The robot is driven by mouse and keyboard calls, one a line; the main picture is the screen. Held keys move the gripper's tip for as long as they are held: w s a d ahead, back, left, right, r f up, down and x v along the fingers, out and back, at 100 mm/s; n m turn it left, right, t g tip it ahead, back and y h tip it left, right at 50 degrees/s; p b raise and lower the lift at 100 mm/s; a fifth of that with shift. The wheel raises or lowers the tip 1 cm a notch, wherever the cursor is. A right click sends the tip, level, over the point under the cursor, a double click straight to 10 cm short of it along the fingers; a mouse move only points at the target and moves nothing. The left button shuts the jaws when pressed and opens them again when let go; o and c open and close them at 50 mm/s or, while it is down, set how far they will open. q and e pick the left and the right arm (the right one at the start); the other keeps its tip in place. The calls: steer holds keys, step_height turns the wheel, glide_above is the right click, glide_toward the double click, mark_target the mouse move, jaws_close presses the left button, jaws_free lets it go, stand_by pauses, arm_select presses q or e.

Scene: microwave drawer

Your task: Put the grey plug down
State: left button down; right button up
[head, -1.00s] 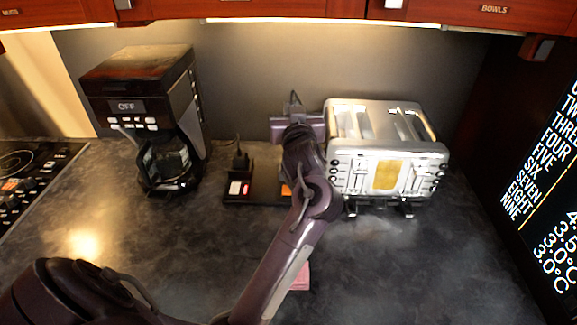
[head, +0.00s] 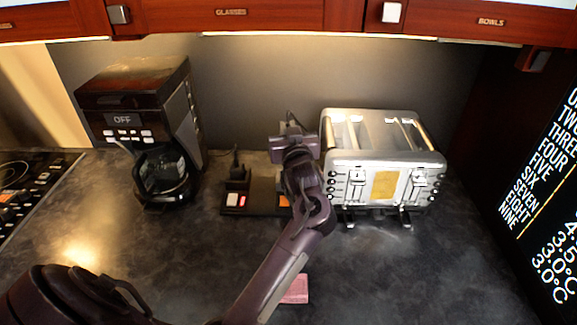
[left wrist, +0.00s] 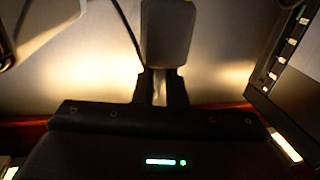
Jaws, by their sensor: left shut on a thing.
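My left gripper (head: 291,134) is in the air behind the power strip (head: 262,200), between the coffee maker and the toaster. In the left wrist view its dark fingers (left wrist: 160,88) are shut on the grey plug (left wrist: 166,35), which stands out beyond the fingertips. A black cord (left wrist: 127,28) runs beside the plug. In the head view the plug is mostly hidden by my gripper and wrist. The power strip lies flat on the counter, its right part covered by my arm. My right gripper is not in view.
A black plug (head: 237,170) stands on the strip's left end. The coffee maker (head: 135,110) is at left, the silver toaster (head: 380,150) close at right. A pink block (head: 296,290) lies in front. The front counter (head: 400,275) is mostly clear. Cabinets (head: 230,15) hang above.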

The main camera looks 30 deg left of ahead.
arm_select(q)
step_height(320, 180, down, 7)
steer(key=shift+f+p, duration=0.15)
steer(key=shift+p, duration=0.35)
step_height(320, 180, down, 4)
steer(key=shift+p, duration=0.6)
steer(key=shift+f, duration=0.15)
steer(key=shift+f, duration=0.1)
steer(key=c, duration=1.9)
jaws_free()
steer(key=shift+f, duration=0.1)
steer(key=shift+c, duration=0.2)
steer(key=o, duration=0.5)
steer(key=shift+c, duration=0.2)
